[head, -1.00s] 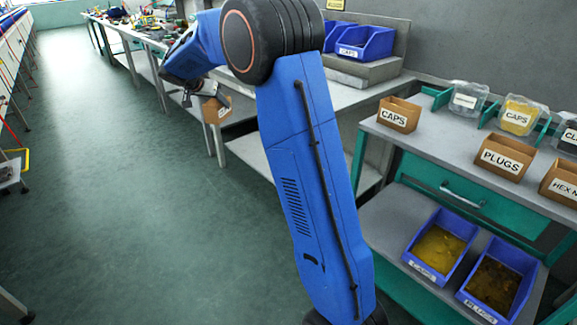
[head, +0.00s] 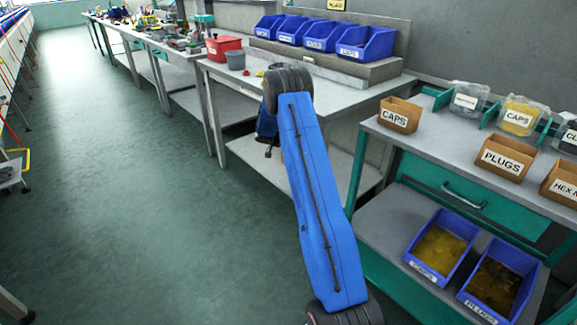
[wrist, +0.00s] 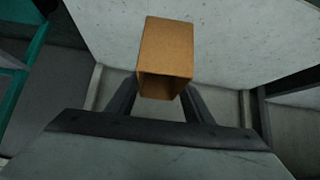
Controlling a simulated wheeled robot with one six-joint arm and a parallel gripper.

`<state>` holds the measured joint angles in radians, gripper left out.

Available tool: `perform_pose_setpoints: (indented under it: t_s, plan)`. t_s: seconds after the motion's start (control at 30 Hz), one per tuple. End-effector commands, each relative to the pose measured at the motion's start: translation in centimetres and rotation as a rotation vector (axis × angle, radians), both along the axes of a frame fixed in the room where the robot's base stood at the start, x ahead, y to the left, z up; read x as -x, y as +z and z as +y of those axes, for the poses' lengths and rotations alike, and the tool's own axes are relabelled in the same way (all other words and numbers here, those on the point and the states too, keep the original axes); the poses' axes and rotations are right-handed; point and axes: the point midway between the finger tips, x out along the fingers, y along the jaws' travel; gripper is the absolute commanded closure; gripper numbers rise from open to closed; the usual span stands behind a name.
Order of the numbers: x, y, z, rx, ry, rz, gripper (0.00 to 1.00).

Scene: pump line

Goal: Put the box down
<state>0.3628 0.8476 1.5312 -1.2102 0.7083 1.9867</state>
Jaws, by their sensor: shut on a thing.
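The box is an open-topped brown box (wrist: 166,48) in the wrist view, held between the two dark fingers of my gripper (wrist: 160,97). Its open end faces the camera, and its inside looks dark and empty as far as it shows. In the head view the box is hidden behind my blue arm. Only a part of my gripper end (head: 268,149) shows there, low in front of the near bench (head: 222,72). A pale flat surface (wrist: 230,40) lies beyond the box in the wrist view; I cannot tell whether they touch.
Blue bins (head: 365,43) stand on a raised ledge at the bench's back. A red container (head: 223,48) and grey cup (head: 236,61) sit at its left. The right rack holds brown boxes labelled CAPS (head: 400,115) and PLUGS (head: 506,158). The floor (head: 130,200) at left is clear.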

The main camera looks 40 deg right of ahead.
Motion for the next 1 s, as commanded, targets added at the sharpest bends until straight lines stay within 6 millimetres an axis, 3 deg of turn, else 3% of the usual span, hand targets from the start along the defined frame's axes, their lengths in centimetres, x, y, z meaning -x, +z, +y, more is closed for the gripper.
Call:
perform_pose_setpoints:
  t_s: [0.03, 0.1, 0.33, 0.57, 0.83, 1.0]
  plan:
    - [0.9, -2.0, -1.6, -0.001, -0.018, 0.006, 0.78]
    - [1.8, -4.2, -3.3, 0.0, -0.039, 0.004, 0.78]
    - [3.8, -8.5, -6.6, 0.0, -0.082, 0.0, 0.78]
    - [4.3, -10.4, -7.2, 0.0, -0.091, 0.001, 0.78]
    - [4.3, -14.7, -7.1, -0.001, -0.09, 0.002, 0.78]
    - [4.2, -16.0, -7.2, 0.001, -0.09, -0.001, 0.78]
